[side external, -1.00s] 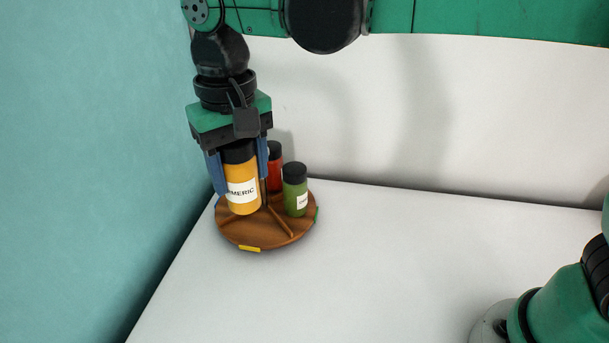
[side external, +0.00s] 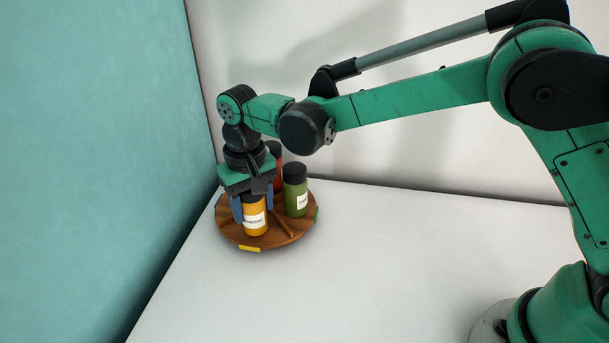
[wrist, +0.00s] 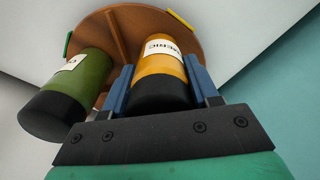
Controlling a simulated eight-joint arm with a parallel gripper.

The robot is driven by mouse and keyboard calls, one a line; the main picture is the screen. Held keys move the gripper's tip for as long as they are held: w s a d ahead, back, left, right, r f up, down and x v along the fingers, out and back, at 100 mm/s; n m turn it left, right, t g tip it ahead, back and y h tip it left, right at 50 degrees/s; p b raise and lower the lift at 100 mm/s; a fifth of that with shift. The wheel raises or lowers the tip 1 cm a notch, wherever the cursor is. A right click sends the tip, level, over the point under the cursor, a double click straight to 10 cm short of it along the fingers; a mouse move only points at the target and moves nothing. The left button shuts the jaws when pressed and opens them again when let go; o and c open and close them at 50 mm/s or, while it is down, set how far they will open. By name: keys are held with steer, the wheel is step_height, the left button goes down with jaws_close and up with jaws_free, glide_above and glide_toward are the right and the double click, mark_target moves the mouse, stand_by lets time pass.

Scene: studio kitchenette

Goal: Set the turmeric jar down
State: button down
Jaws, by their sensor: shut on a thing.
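The turmeric jar (side external: 255,222) is yellow-orange with a white label and a black lid. It is upright at the front of the round wooden turntable (side external: 285,238), in the section with the yellow rim tab. Its base looks to be at the turntable floor, though I cannot tell for certain that it touches. My gripper (side external: 254,210) is shut on the jar from above, with one blue finger on each side. The wrist view shows the jar (wrist: 162,63) between the fingers (wrist: 158,72), its label facing away from the lid end.
A green jar (side external: 295,192) stands in the right section, beside a divider (side external: 282,224). A red jar (side external: 276,176) is behind, partly hidden by my gripper. A teal wall (side external: 110,130) is close on the left. The white counter (side external: 400,260) is clear to the right.

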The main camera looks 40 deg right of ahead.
steer(key=shift+f, duration=0.1)
steer(key=shift+c, duration=1.1)
jaws_free()
